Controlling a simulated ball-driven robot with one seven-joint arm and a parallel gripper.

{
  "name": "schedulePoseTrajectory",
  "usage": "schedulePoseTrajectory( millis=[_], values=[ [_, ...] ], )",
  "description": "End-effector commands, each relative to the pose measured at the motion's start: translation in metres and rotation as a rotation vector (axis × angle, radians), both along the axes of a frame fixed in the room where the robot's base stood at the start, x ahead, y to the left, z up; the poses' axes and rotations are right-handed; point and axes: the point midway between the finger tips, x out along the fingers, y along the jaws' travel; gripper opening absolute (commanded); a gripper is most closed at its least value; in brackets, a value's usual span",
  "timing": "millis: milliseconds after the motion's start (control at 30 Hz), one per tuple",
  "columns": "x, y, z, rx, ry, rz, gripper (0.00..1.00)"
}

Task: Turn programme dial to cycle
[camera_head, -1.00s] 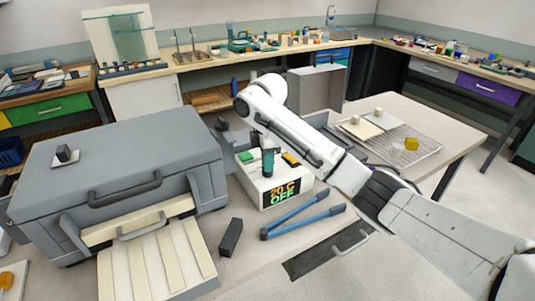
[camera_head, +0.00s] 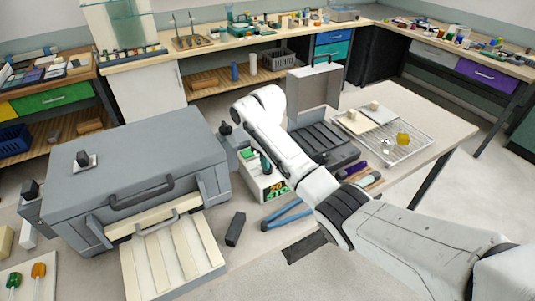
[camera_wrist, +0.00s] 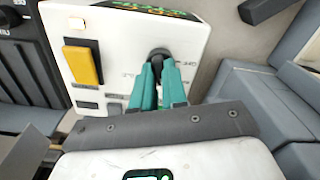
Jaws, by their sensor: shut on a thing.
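The white control box (camera_head: 254,186) stands on the bench beside the grey kiln-like box, partly hidden by my arm. Its lit display (camera_head: 277,189) shows "20" and, below it, green letters that look like "ST"; the rest is covered. In the wrist view, the black round dial (camera_wrist: 157,54) is on the white panel (camera_wrist: 120,45), with small printed marks around it. My gripper (camera_wrist: 160,72) has its teal fingers shut on the dial. In the head view my gripper (camera_head: 265,164) is mostly hidden behind my arm.
The grey box (camera_head: 140,160) stands close at left. Blue-handled tongs (camera_head: 285,217) and a black block (camera_head: 236,228) lie in front. A wire rack (camera_head: 410,140) is at right.

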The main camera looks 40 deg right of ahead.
Motion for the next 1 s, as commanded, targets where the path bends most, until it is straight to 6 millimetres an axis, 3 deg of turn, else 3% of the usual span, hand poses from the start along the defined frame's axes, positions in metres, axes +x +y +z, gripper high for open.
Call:
schedulePoseTrajectory(
  millis=[1000],
  values=[
    [0.0012, 0.0005, 0.0008, 0.001, -0.003, -0.928, 0.00]
  ],
)
